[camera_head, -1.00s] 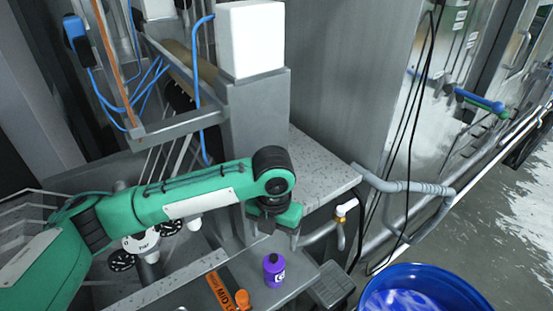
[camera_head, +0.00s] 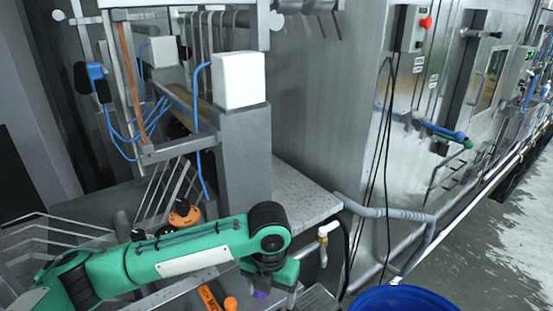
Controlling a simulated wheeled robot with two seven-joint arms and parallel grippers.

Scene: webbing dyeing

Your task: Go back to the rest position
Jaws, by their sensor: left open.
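My left arm, green with black joints, reaches in from the lower left. My left gripper (camera_head: 270,284) points down at its end, open, near the lower middle of the view. A small part of a purple bottle (camera_head: 260,295) shows below the gripper; the gripper hides most of it, and I cannot tell how far apart they are. My right gripper is not in view.
A speckled counter (camera_head: 302,196), a brass-fitted tap (camera_head: 323,236) and grey pipes (camera_head: 380,212) are to the right. A blue bucket (camera_head: 402,299) stands at the bottom right. A grey post (camera_head: 240,155) rises behind the arm.

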